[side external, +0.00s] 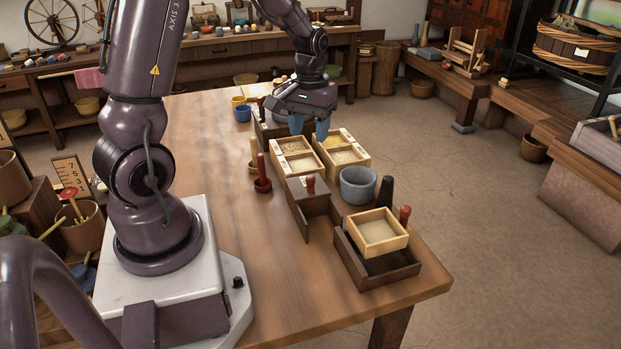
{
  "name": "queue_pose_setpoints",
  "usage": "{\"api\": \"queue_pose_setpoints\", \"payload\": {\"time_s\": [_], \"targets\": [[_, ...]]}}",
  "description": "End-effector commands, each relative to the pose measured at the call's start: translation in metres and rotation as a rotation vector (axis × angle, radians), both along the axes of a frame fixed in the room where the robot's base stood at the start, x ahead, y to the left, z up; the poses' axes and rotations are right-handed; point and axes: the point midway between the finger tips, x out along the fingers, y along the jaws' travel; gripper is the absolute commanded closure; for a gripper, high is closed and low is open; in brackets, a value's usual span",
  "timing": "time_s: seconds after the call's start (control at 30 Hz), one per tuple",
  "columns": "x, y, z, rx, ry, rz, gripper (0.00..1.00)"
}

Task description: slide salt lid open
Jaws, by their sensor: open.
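My gripper (309,128) has blue fingertips pointing down and apart, with nothing seen between them. It is above the far end of the light wooden grain boxes. A long dark wooden box (308,221), with a small red knob (311,184) at its far part, stands nearer the camera than those boxes. It may be the salt box with its lid, but no label is readable, so I cannot tell. Another dark box (262,130) is partly hidden behind my gripper. The light boxes (296,158) hold pale, grainy contents.
A grey bowl (357,186), a black tapered piece (386,192) and a sieve-like light frame (378,232) on a dark tray (380,270) stand to the right. A red-brown upright handle (262,174) stands left of the boxes. The left part of the table (215,150) is clear.

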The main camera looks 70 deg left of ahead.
Motion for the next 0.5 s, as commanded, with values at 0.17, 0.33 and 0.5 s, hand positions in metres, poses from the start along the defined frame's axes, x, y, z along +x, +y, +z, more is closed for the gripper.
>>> {"api": "queue_pose_setpoints", "payload": {"time_s": [0.17, 0.33, 0.5], "targets": [[0.002, 0.001, -0.012, 0.006, -0.012, 0.022, 0.51], [0.001, 0.0, -0.045, 0.004, -0.008, 0.022, 0.51], [0.001, 0.0, -0.081, 0.004, -0.008, 0.02, 0.51]]}}
